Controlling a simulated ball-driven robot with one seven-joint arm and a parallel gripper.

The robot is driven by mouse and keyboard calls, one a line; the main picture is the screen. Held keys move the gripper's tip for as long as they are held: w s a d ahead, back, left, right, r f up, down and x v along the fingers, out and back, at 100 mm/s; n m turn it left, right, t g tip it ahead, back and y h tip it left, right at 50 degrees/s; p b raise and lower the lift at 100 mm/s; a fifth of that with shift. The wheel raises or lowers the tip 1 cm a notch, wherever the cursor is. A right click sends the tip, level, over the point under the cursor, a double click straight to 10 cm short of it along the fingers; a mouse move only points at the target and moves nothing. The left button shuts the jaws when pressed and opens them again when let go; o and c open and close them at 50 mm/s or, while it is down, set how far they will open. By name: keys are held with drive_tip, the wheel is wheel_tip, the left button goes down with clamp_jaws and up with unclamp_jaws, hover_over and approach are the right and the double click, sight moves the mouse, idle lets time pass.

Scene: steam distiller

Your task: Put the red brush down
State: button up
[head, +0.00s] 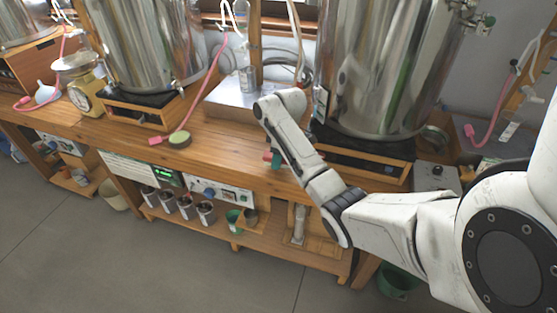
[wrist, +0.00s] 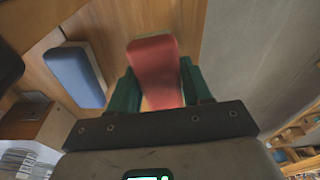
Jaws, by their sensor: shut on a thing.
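The red brush (wrist: 152,60) shows in the wrist view as a red block between the two green fingers of my gripper (wrist: 160,86). My gripper is shut on it. Wooden surface shows behind the brush. In the head view my gripper (head: 273,159) is small and partly hidden by my own arm, at the front edge of the wooden bench (head: 228,150). A bit of red shows there beside the green fingers. I cannot tell whether the brush touches the bench.
A blue block with a pale side (wrist: 74,76) lies left of the brush in the wrist view. A large steel vessel (head: 375,70) stands behind my arm.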

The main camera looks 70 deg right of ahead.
drive_tip(key=shift+f, duration=0.65)
drive_tip(key=shift+f, duration=0.4)
drive_tip(key=o, duration=1)
drive_tip(key=shift+b, duration=0.35)
